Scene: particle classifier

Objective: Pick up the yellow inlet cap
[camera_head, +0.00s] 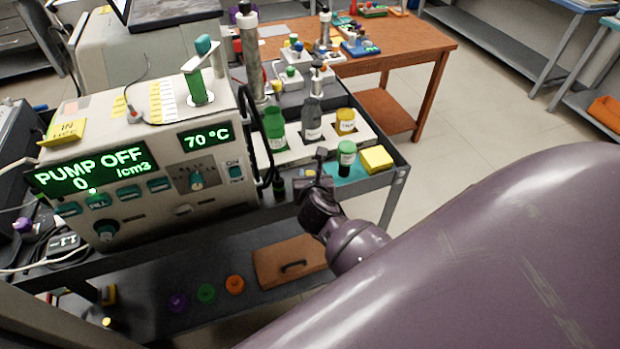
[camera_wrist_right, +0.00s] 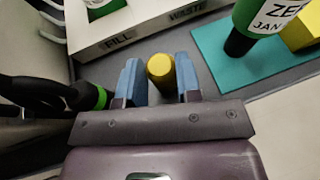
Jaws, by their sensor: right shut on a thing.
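The yellow inlet cap (camera_wrist_right: 160,70) shows in the right wrist view as a small yellow cylinder with a round top. It sits between the two blue fingers of my right gripper (camera_wrist_right: 160,82), which is shut on it. In the head view my right gripper (camera_head: 320,165) is at the cart's front edge, just left of the green-capped bottle. The cap cannot be made out there. My left gripper is not in view.
A white rack (camera_wrist_right: 150,25) marked FILL and WASTE lies just beyond the fingers. A black cable (camera_wrist_right: 45,90) runs at their left. The pump machine (camera_head: 150,150) stands further left.

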